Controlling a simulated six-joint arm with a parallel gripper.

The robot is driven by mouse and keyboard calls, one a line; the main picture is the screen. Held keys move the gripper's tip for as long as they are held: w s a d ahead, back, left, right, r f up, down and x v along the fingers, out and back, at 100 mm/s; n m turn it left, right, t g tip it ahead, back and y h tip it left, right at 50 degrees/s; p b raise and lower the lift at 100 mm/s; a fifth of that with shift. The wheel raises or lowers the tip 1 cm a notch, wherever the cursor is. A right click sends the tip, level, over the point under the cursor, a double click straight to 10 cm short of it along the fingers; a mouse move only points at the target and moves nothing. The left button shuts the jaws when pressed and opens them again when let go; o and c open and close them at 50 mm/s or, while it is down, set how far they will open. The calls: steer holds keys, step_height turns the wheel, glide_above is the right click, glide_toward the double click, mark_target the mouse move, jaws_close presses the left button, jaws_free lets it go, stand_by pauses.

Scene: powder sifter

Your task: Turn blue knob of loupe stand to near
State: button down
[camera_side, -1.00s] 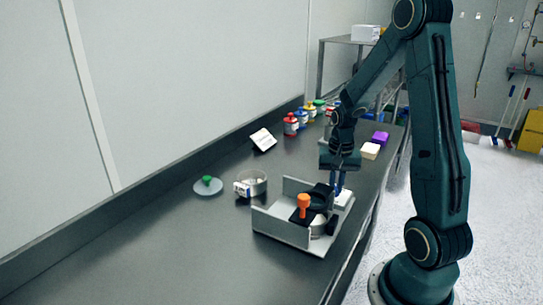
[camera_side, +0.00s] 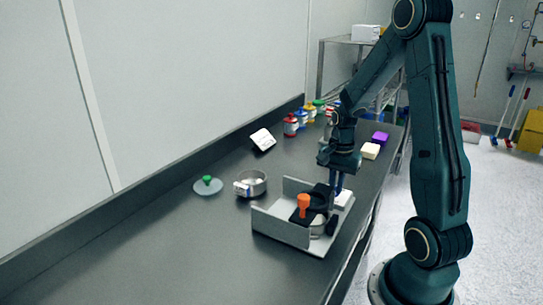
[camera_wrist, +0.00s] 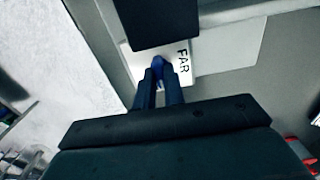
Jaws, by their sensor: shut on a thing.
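My gripper (camera_wrist: 160,85) points down and is shut on the blue knob (camera_wrist: 158,62) of the loupe stand. The stand's white base (camera_wrist: 205,55) shows in the wrist view with the word FAR beside the knob, and a dark block covers part of it. The knob is largely hidden there by my fingers. A NEAR label cannot be seen.
A grey open-sided tray (camera_side: 275,228) with an orange-handled device (camera_side: 303,203) stands close in front of my gripper. Yellow and purple blocks (camera_side: 380,137) stand behind.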

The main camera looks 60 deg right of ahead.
steer(key=c, duration=1.5)
jaws_free()
steer(key=shift+r, duration=0.1)
step_height(320, 180, up, 14)
steer(key=shift+f, duration=0.15)
steer(key=shift+a, duration=0.1)
steer(key=s+a+r+n+t, duration=0.1)
steer(key=s+a+n+t, duration=0.1)
steer(key=a+n, duration=0.4)
steer(key=s+a+r+n+t, duration=0.1)
steer(key=s+a+r+n, duration=0.1)
steer(key=a+n, duration=0.4)
steer(key=s+a+r+n+t, duration=0.2)
steer(key=a+n, duration=0.4)
steer(key=a, duration=0.5)
steer(key=shift+s+r+t, duration=0.25)
steer(key=shift+s+t, duration=0.05)
steer(key=shift+s, duration=0.45)
